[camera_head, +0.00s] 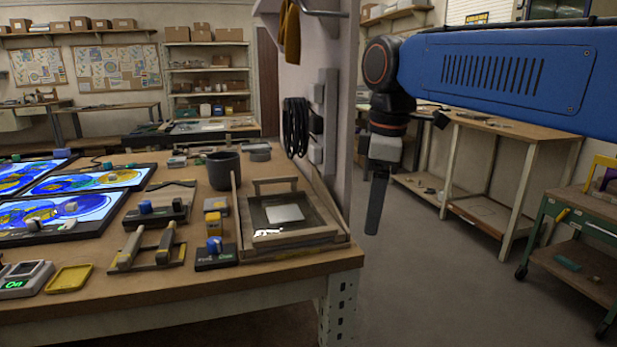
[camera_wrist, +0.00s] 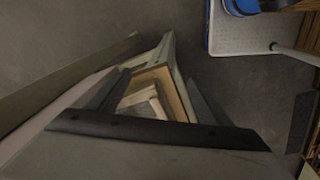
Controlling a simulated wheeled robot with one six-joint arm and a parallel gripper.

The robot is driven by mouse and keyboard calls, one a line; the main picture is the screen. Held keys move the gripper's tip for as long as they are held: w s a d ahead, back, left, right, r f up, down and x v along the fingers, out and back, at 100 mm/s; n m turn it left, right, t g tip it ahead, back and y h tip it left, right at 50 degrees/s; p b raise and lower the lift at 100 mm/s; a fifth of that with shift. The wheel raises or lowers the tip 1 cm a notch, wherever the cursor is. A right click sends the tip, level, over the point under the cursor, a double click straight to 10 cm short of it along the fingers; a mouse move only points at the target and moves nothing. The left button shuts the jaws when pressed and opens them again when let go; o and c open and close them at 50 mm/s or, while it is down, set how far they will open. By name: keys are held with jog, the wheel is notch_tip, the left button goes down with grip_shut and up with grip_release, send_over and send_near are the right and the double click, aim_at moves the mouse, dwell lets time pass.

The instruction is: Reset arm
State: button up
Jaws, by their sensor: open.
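My blue arm reaches in from the right in the head view. My gripper (camera_head: 376,205) hangs from its end and points down. It is in the air to the right of the workbench (camera_head: 190,277), apart from it, with grey floor behind. The gripper is open, and I see nothing held in it. In the head view its fingers overlap, so the gap between them does not show. In the wrist view, dark bars and a wooden frame-like shape (camera_wrist: 176,92) show near the middle; I cannot tell exactly what the shape is.
A wooden framed tray (camera_head: 296,237) with a pale pane lies at the bench's right end. A dark cup (camera_head: 223,171), a yellow tray (camera_head: 69,279) and lit painted glass panels (camera_head: 92,180) are on the bench. A green cart (camera_head: 583,228) stands right. Floor between is clear.

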jog(key=s+d+f+m+t, duration=0.1)
jog(key=s+d+f+m, duration=0.6)
jog(key=f, duration=0.4)
jog(key=s+d+f+m+t, duration=0.2)
jog(key=s+d+f+m, duration=0.6)
jog(key=f, duration=0.3)
jog(key=shift+s+d+f+t+h, duration=0.15)
jog(key=shift+s+d+t+h, duration=0.15)
jog(key=shift+s+d, duration=0.45)
jog(key=shift+s+a, duration=0.1)
